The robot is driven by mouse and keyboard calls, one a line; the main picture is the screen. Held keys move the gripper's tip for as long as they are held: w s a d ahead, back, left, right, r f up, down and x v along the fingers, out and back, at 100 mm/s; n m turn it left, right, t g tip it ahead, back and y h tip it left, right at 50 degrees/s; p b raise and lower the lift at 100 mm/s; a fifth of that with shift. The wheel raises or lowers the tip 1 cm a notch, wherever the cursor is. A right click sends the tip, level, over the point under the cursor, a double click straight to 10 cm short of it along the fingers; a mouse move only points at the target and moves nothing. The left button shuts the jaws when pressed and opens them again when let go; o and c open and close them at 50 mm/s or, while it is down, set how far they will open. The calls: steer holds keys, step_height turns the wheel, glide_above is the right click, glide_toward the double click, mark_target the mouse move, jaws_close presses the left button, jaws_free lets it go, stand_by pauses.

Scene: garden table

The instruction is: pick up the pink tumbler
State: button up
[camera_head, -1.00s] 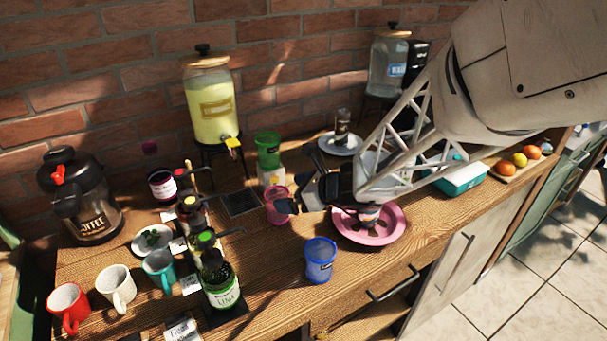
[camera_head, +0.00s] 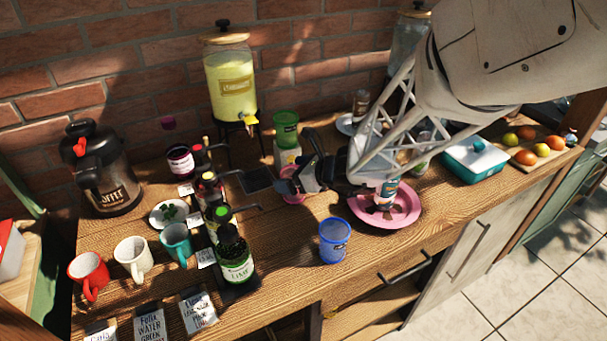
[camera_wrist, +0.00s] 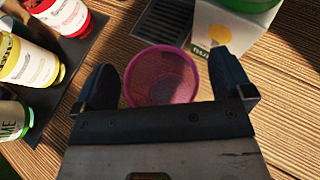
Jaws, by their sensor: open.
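The pink tumbler (camera_head: 292,190) stands on the wooden table, mostly hidden behind my gripper in the head view. In the wrist view the pink tumbler (camera_wrist: 162,77) is seen from above, its round mouth lying between my two dark fingers. My gripper (camera_wrist: 165,85) is open, with one finger on each side of the tumbler and a visible gap to each side. In the head view my gripper (camera_head: 291,180) is low over the table at the tumbler. Whether the fingers touch the tumbler lower down cannot be seen.
A green tumbler (camera_head: 286,128) stands on a white box (camera_head: 284,157) just behind. A blue tumbler (camera_head: 334,240) stands in front, and a pink plate (camera_head: 408,212) lies to the right. Syrup bottles (camera_head: 232,255) stand on the left, near a dark drip grate (camera_head: 256,180).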

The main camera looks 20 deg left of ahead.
steer(key=c, duration=1)
steer(key=shift+r, duration=0.15)
step_height(320, 180, up, 10)
steer(key=shift+f, duration=0.15)
stand_by(0.3)
stand_by(0.5)
